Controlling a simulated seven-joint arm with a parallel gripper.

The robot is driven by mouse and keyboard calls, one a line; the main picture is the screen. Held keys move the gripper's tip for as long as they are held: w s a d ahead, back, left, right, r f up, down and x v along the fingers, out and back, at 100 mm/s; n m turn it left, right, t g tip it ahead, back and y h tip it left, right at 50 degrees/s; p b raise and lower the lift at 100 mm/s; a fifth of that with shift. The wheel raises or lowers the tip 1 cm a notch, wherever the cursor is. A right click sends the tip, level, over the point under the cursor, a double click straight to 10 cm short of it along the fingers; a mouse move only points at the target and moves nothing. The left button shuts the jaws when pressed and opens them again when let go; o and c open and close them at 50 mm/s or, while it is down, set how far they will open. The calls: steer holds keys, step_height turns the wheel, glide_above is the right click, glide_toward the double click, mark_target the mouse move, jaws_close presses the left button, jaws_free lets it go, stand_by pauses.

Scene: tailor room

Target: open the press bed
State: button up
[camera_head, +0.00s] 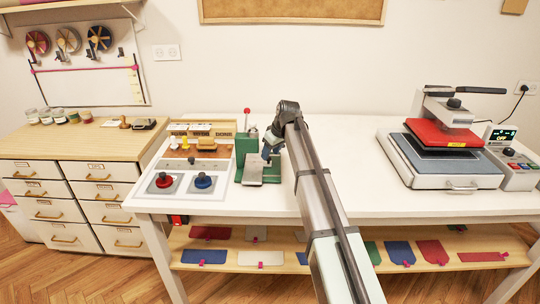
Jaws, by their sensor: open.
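The heat press (445,140) stands on the right part of the white table. Its red upper plate (443,134) sits over a dark lower pad (415,152) with a visible gap at the front. The pad lies on a pale press bed (410,172) with a small silver handle (461,185) on its front edge. A long dark lever (480,90) points right at the top. My gripper (267,153) is open, small in view, and close to the green hand press at the table's left-middle, far left of the heat press. My arm partly hides it.
A control box (503,150) with a lit display adjoins the heat press. The white table (365,165) is clear between my arm and the heat press.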

steer(key=shift+x, duration=1)
jaws_close()
